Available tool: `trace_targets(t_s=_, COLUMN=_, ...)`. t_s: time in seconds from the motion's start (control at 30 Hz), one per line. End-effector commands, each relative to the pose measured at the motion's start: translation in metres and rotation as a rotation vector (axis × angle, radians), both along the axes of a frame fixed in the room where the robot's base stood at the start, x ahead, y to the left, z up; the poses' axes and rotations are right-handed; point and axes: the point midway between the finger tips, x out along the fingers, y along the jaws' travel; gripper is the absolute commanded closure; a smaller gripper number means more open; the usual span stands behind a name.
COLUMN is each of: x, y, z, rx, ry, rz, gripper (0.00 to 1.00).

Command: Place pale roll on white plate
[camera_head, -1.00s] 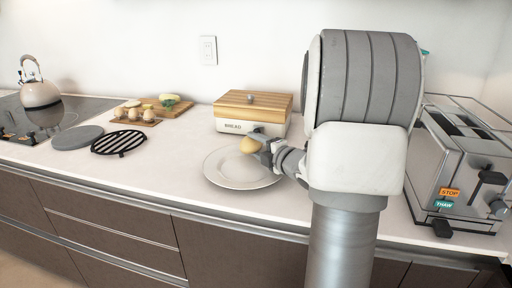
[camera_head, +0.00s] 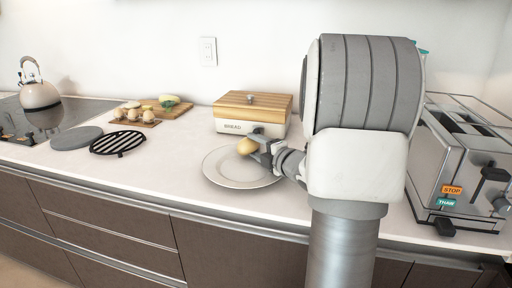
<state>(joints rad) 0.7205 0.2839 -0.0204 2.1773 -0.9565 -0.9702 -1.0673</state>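The pale roll (camera_head: 246,147) is a small tan, rounded piece at the tip of my gripper (camera_head: 257,148). My gripper is shut on it, as far as the small view shows; its far finger is partly hidden. The white plate (camera_head: 222,176) lies flat on the counter. The roll appears over the back part of the plate, near its rim. I cannot tell whether the roll touches the plate or is held just above it. My arm covers the counter to the right of the plate.
A bread box (camera_head: 252,110) with a wooden lid stands right behind the plate. A steel toaster (camera_head: 460,165) stands at the right. A black trivet (camera_head: 118,143), eggs (camera_head: 148,115) and a cutting board (camera_head: 170,109) are at the left. Counter left of the plate is clear.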

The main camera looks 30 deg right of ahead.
Motion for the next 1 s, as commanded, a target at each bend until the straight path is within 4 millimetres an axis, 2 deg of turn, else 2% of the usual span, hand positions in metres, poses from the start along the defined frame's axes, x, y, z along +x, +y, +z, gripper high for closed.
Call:
trace_targets(t_s=0.03, x=-0.002, y=0.002, z=-0.013, rx=0.009, ry=0.025, rz=0.001, gripper=0.30)
trace_targets(t_s=0.17, x=-0.002, y=0.002, z=-0.013, rx=0.008, ry=0.025, rz=0.001, gripper=0.30)
trace_targets(t_s=0.47, x=-0.002, y=0.002, z=0.004, rx=0.008, ry=0.025, rz=0.001, gripper=0.30)
trace_targets(t_s=0.8, x=-0.081, y=-0.001, z=0.018, rx=0.006, ry=0.015, rz=-0.004, gripper=0.30)
trace_targets(t_s=1.0, x=-0.110, y=-0.001, z=0.023, rx=0.006, ry=0.012, rz=-0.001, gripper=0.30)
